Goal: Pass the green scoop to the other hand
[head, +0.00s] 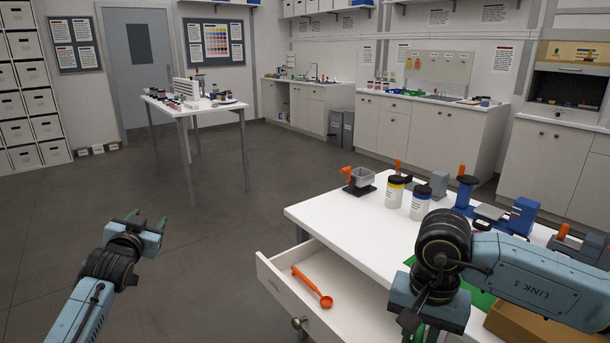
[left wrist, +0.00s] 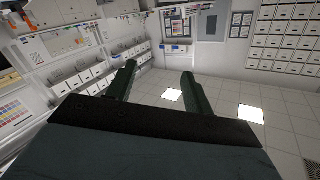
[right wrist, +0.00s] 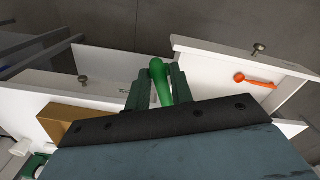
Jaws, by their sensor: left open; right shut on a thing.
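The green scoop (right wrist: 158,68) shows in the right wrist view, clasped between the two fingers of my right gripper (right wrist: 160,84). Its rounded end points away from the wrist; the rest lies between the fingers. In the head view my right arm hangs over the table's front side, and I cannot make out the scoop there. My left gripper (head: 148,219) is open and empty at the left of the head view, over bare floor and well apart from the scoop. Its spread fingers also show in the left wrist view (left wrist: 159,82).
An open drawer (head: 275,279) holds an orange scoop (head: 313,288). A brown box (right wrist: 75,122) lies near my right gripper.

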